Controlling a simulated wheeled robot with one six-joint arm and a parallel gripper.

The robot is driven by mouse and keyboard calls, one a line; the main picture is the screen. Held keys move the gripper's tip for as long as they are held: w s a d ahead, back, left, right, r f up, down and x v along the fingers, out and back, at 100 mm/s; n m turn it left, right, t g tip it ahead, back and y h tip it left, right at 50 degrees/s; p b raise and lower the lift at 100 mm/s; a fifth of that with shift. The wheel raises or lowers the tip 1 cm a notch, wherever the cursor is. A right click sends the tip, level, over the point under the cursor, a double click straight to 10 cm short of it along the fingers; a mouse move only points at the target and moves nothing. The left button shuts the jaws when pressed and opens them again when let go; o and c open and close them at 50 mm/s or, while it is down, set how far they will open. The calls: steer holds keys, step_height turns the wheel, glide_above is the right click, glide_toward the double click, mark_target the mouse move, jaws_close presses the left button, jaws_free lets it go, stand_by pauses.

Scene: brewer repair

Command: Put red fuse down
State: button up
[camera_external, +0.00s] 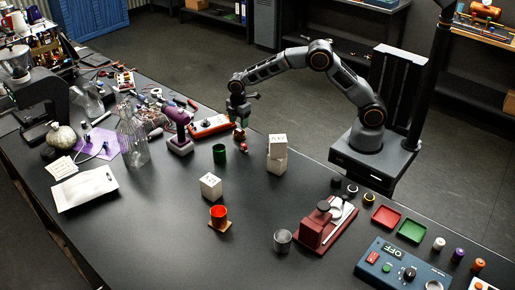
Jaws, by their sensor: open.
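My gripper (240,121) points down over the table, left of my arm's base, and is open. A small red piece (239,134), which may be the red fuse, is right under the fingertips. I cannot tell whether it touches them or what it rests on. A smaller item sits just below it, too small to make out. A red-and-white device (209,126) lies just left of the gripper.
A green cup (219,153) and stacked white cubes (277,146) stand nearby. Red (385,216) and green (412,230) trays lie right. The front middle is clear.

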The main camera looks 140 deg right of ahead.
mark_target(239, 130)
step_height(239, 130, up, 3)
steer(key=shift+r+p, duration=0.15)
steer(key=shift+p, duration=0.55)
steer(key=shift+t+h, duration=0.6)
steer(key=shift+t, duration=0.3)
steer(key=w+a+r, duration=0.2)
steer(key=a+r, duration=0.2)
steer(key=a, duration=0.4)
steer(key=w+a+r, duration=0.2)
steer(key=a+r, duration=0.2)
steer(key=a, duration=0.4)
steer(key=w+a+r+b, duration=0.1)
steer(key=a+r, duration=0.3)
steer(key=a, duration=0.4)
steer(key=shift+w+a+r, duration=0.1)
steer(key=shift+w, duration=0.35)
steer(key=shift+w+a+r, duration=0.1)
steer(key=shift+w, duration=0.35)
steer(key=s+a+t, duration=0.1)
steer(key=s+a, duration=0.3)
steer(key=a, duration=0.3)
steer(key=s+a+t, duration=0.1)
steer(key=s+a, duration=0.3)
steer(key=a, duration=0.3)
steer(key=s+a+t+y+b, duration=0.1)
steer(key=s+a, duration=0.2)
steer(key=a, duration=0.4)
steer(key=shift+s+r, duration=0.2)
steer(key=shift+s, duration=0.2)
